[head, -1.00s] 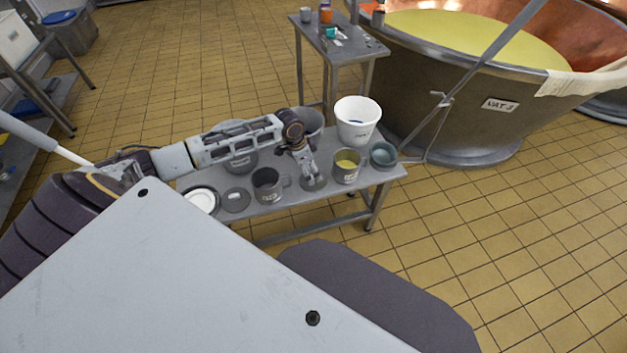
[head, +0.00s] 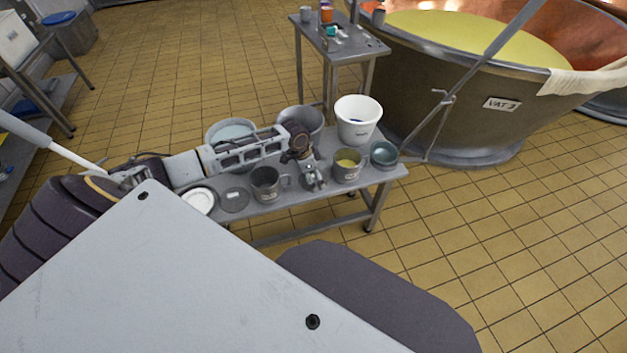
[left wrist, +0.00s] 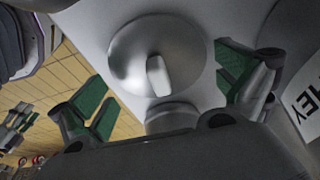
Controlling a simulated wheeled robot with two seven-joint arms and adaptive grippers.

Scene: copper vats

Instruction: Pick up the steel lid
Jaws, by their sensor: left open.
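The steel lid (left wrist: 132,52), a round shiny disc with a pale upright knob, lies on the bench in the left wrist view. In the head view it is mostly hidden under my left gripper (head: 313,180). My left gripper is open, and its green-padded fingers (left wrist: 165,88) stand on either side of the lid, with the knob between them. I cannot tell whether the fingers touch the lid. My right gripper is not in view.
On the steel bench (head: 285,199), a dark mug (head: 266,184) stands left of the gripper and a mug with yellow content (head: 347,164) right. A white bucket (head: 357,120) and grey pails stand behind. A flat grey disc (head: 235,200) and white plate (head: 199,200) lie left.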

